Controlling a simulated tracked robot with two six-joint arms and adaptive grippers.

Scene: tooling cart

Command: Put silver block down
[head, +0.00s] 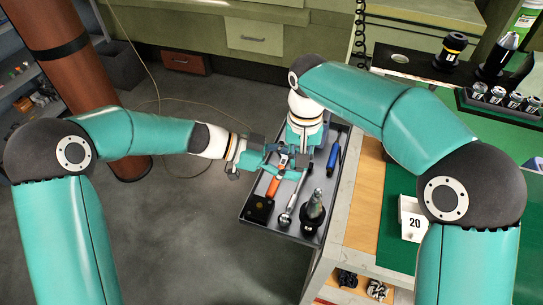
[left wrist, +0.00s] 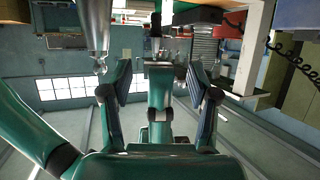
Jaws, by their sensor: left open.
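My left gripper (head: 283,163) reaches in from the left, low over the tray (head: 262,235). Its jaws are open; in the left wrist view (left wrist: 160,85) the two fingers stand well apart. My right gripper (head: 303,140) points down over the tray's far part, close to the left one. Its fingertips are partly hidden, so I cannot tell whether it is open or shut. I cannot make out a silver block for certain; a small grey piece between the grippers is too small and covered to name.
The tray holds a black block (head: 260,208), an orange-handled tool (head: 273,187), a silver wrench (head: 289,208), a dark tool holder (head: 314,212) and a blue-handled tool (head: 333,158). A white "20" box (head: 413,220) stands on the green bench right of the tray.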

